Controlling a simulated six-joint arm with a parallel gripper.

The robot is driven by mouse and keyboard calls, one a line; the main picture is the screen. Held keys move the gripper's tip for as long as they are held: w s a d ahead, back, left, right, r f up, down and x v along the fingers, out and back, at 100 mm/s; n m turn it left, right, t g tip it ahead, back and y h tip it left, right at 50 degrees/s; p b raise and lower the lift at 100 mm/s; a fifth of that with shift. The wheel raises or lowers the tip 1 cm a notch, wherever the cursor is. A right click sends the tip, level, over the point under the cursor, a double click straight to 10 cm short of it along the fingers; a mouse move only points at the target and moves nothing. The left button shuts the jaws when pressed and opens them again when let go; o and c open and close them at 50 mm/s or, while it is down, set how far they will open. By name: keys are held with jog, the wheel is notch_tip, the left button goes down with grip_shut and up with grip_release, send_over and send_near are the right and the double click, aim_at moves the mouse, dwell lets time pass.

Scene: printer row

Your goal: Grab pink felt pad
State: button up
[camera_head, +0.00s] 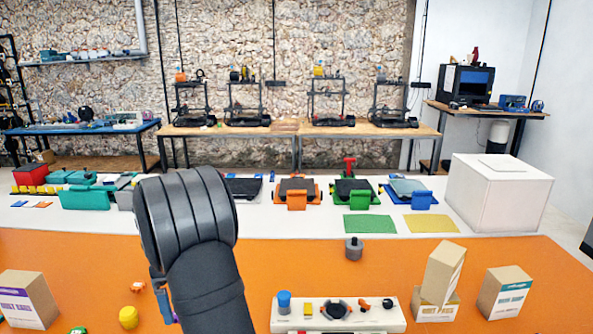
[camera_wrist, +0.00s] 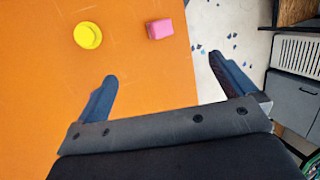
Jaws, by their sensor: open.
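A pink block-like piece (camera_wrist: 160,29), which I take for the pink felt pad, lies on the orange table top near its edge in the wrist view. My gripper (camera_wrist: 162,70) is open, with its two dark blue fingers wide apart and nothing between them. The pink piece shows just beyond the fingertips, between their two lines and apart from both. In the head view my dark arm covers this area, and I cannot clearly make out the pink piece there.
A yellow round piece (camera_wrist: 87,35) lies left of the pink piece; it also shows in the head view (camera_head: 128,317). Cardboard boxes (camera_head: 28,300) stand at both sides. A white panel (camera_head: 340,315) with small parts lies right of my arm. The orange surface between is mostly clear.

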dwell(0.3)
jog(key=c, duration=0.8)
jog(key=shift+o, duration=0.2)
jog(key=shift+s, duration=0.1)
jog(key=s+d+r+t, duration=0.1)
jog(key=s+d+t, duration=0.1)
jog(key=s+t, duration=0.35)
jog(key=shift+g+y, duration=0.4)
jog(key=shift+g, duration=0.35)
jog(key=f, duration=0.3)
jog(key=d+f, duration=0.1)
jog(key=f, duration=0.3)
jog(key=s+f, duration=0.1)
jog(key=f, duration=0.2)
jog(key=shift+d+f, duration=0.2)
jog(key=shift+f, duration=0.05)
jog(key=shift+d+f, duration=0.15)
jog(key=shift+f, duration=3.05)
